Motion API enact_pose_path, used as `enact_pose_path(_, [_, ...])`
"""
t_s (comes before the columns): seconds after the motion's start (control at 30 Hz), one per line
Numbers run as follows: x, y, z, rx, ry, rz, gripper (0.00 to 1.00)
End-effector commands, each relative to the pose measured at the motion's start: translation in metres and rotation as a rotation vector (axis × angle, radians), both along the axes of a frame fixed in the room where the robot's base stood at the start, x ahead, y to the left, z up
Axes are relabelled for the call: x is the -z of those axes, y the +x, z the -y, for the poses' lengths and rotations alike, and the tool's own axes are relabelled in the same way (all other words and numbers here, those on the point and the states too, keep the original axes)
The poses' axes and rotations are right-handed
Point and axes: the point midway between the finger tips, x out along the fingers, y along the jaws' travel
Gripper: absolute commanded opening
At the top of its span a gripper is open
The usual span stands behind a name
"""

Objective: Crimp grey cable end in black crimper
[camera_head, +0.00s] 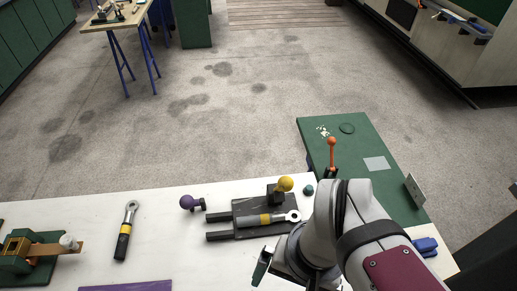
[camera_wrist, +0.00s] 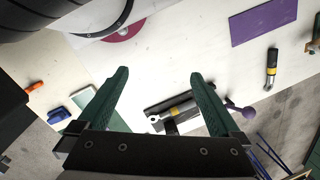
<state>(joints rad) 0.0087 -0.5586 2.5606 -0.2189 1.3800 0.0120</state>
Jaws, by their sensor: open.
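My gripper (camera_wrist: 158,74) is open and empty, its two dark green fingers spread wide above the white table. In the head view one finger of my gripper (camera_head: 262,266) shows left of my arm, in front of a black fixture (camera_head: 220,217) with two bars. This fixture may be the black crimper; I cannot tell. A yellow-and-black ratchet tool (camera_head: 258,220) lies across it, and a yellow knob (camera_head: 285,184) stands at its back. In the wrist view the tool (camera_wrist: 180,109) shows between and beyond the fingers. I cannot make out a grey cable end.
A purple knob (camera_head: 187,202) stands left of the fixture, and a second ratchet tool (camera_head: 124,232) lies farther left. A green board (camera_head: 395,188) at right carries an orange-knobbed lever (camera_head: 332,146). A blue object (camera_head: 426,245) lies at right. White table is clear between the tools.

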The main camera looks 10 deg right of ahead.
Motion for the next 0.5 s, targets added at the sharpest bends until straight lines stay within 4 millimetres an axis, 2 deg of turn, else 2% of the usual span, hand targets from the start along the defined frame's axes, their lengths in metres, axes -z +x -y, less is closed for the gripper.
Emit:
enact_pose_path(0.37, [0.0, 0.0, 0.0, 0.001, 0.0, 0.0, 1.0])
enact_pose_path(0.4, [0.0, 0.0, 0.0, 0.001, 0.0, 0.0, 0.98])
enact_pose_path(0.47, [-0.003, 0.006, 0.001, -0.007, -0.004, 0.007, 0.87])
enact_pose_path(0.5, [-0.011, 0.023, 0.004, -0.03, -0.016, 0.026, 0.8])
